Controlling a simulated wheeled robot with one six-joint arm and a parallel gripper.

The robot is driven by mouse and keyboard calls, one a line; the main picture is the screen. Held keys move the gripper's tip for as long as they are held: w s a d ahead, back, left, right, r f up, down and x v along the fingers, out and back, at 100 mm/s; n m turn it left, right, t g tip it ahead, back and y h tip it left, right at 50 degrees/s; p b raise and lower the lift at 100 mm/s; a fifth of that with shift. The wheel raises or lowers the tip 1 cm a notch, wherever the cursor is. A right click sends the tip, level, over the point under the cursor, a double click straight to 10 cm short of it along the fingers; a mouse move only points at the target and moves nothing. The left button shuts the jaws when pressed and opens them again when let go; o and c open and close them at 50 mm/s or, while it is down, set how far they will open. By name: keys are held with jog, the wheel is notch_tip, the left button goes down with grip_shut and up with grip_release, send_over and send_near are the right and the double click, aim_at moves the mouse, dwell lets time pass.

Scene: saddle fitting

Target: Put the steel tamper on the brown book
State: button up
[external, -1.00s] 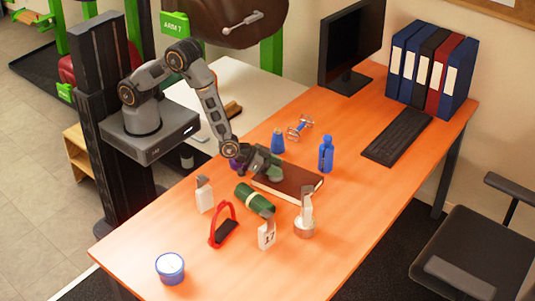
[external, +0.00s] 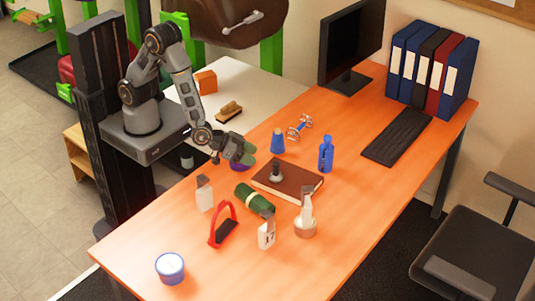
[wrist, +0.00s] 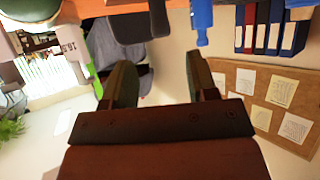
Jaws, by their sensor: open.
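The steel tamper (external: 276,174) stands on the brown book (external: 301,186), near the book's left part, with its dark grip upward. The book lies flat on the orange desk. My gripper (external: 248,154) is open and empty, above and to the left of the book, apart from the tamper. In the wrist view my gripper (wrist: 160,75) shows two spread fingers with nothing between them. The tamper and the book cannot be made out in the wrist view.
A purple item (external: 240,165) sits just below my gripper, partly hidden.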

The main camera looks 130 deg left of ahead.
jog(key=s+d+r+m+h, duration=0.2)
jog(key=s+d+r+h, duration=0.15)
jog(key=d+r, duration=0.2)
jog(key=s+d+r+m+h, duration=0.2)
jog(key=d+r+h, duration=0.2)
jog(key=r, duration=0.2)
jog(key=s+r+m+g, duration=0.1)
jog(key=s+r+g, duration=0.1)
jog(key=s, duration=0.6)
jog(key=s+r+m+g, duration=0.2)
jog(key=s+r+g, duration=0.1)
jog(key=s, duration=0.5)
jog(key=shift+s+a+r+g, duration=0.15)
jog(key=shift+a+r+g, duration=0.2)
jog(key=shift+a+g, duration=0.15)
